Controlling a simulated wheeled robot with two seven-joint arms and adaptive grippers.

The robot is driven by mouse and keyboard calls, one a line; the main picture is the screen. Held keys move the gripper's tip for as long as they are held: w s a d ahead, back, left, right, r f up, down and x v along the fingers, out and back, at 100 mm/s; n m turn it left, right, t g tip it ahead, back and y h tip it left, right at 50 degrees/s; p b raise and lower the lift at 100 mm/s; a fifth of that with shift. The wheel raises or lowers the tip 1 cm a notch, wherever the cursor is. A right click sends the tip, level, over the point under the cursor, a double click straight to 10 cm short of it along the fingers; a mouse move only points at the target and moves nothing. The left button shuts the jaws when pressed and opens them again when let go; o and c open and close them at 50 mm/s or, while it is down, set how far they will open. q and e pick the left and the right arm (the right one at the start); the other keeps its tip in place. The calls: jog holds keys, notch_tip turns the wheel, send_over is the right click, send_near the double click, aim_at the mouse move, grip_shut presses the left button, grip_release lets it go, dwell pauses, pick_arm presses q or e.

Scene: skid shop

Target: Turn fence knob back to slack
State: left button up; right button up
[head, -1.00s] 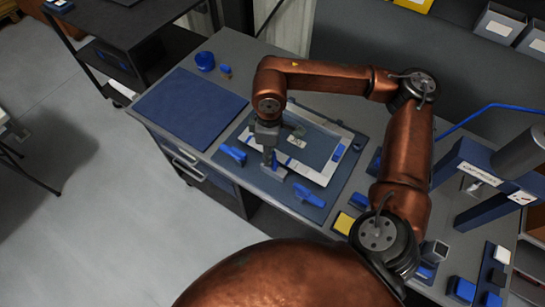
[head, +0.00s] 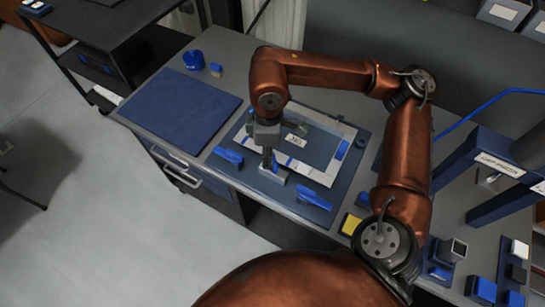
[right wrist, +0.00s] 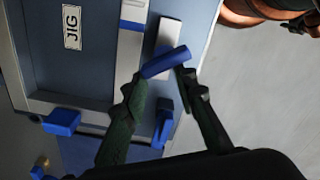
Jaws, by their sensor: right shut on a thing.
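The jig (head: 325,120), a framed tray with a white JIG label (head: 294,140), lies on a dark blue mat on the bench; it fills the left of the right wrist view (right wrist: 60,75). A blue bar-shaped knob (right wrist: 165,62) sits over a pale grey block (right wrist: 171,36) at the jig's edge. My right gripper (right wrist: 160,77) is shut on the knob, a fingertip at each end of the bar. In the head view my right gripper (head: 267,168) points down over the pale block (head: 273,176), and the knob is mostly hidden there. My left gripper is not in view.
Blue handle-like parts lie left (head: 228,155) and right (head: 312,197) of the gripper. A bare blue mat (head: 180,105) is on the left, with a blue cup (head: 193,60) behind it. A labelled press (head: 500,165) and small blue blocks stand on the right.

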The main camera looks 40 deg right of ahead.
aim_at(274, 158)
jog(key=shift+s+d+f, duration=0.2)
jog(key=shift+s+f, duration=0.2)
jog(key=shift+s, duration=0.15)
jog(key=o, duration=0.5)
jog(key=shift+w+r, duration=0.1)
jog(key=shift+r, duration=0.55)
jog(key=r, duration=0.1)
jog(key=r+p, duration=0.1)
jog(key=r, duration=0.1)
jog(key=shift+s+d+r, duration=0.25)
jog(key=shift+d+r, duration=0.05)
jog(key=shift+r, duration=0.1)
jog(key=shift+w+a+r+p, duration=0.2)
jog(key=shift+r+p, duration=0.1)
jog(key=shift+r, duration=0.3)
jog(key=shift+w+a+r+p, duration=0.15)
jog(key=shift+r+p, duration=0.1)
jog(key=shift+r, duration=0.3)
jog(key=shift+s+d+r, duration=0.1)
jog(key=shift+s+r, duration=0.05)
jog(key=shift+r, duration=0.35)
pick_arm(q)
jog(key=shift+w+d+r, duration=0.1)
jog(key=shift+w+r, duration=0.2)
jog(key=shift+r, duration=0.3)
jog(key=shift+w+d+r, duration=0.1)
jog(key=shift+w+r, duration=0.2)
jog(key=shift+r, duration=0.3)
